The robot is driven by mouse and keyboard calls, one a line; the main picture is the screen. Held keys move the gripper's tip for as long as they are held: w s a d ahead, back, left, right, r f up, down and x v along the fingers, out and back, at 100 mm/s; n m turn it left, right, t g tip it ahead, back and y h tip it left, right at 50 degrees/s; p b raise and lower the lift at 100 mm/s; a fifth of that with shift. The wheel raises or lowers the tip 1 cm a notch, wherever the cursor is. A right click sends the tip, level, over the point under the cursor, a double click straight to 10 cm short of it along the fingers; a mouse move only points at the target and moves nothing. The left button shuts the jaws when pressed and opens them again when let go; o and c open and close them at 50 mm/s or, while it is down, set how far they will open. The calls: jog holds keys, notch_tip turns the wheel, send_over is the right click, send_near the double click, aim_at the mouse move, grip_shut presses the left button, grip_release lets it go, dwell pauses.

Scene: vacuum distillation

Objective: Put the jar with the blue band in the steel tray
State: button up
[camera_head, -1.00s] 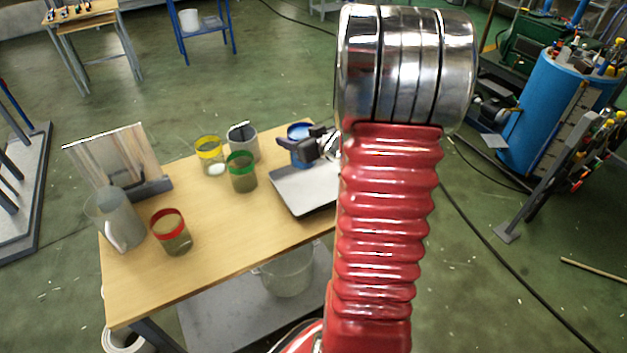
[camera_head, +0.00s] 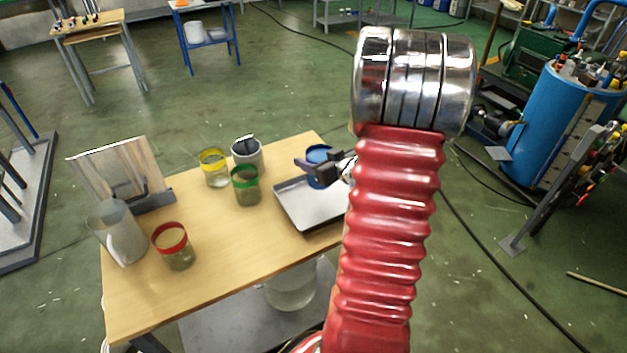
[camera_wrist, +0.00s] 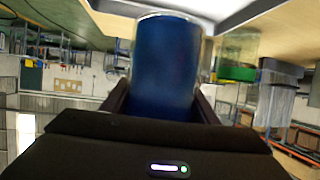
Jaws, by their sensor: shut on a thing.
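The jar with the blue band (camera_head: 319,154) is held in my gripper (camera_head: 328,168) over the far part of the steel tray (camera_head: 315,207). The dark fingers hide part of its side. In the wrist view the blue jar (camera_wrist: 165,65) fills the space between the two fingers, with the pale tray (camera_wrist: 215,8) behind its end at the top. I cannot tell whether its base touches the tray. My red arm hides the tray's right end.
Left of the tray stand a green-banded jar (camera_head: 245,187), a yellow-banded jar (camera_head: 214,168) and a grey container (camera_head: 247,152). A red-banded jar (camera_head: 174,248), a clear pitcher (camera_head: 118,235) and an upright panel (camera_head: 122,178) are farther left. The table's front middle is bare.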

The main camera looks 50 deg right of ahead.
jog(key=shift+f, duration=1.25)
jog(key=shift+f, duration=2.1)
jog(key=shift+f, duration=0.1)
jog(key=o, duration=1.6)
jog(key=shift+o, duration=0.2)
jog(key=shift+s, duration=0.15)
jog(key=v, duration=1.1)
jog(key=shift+s+r, duration=0.3)
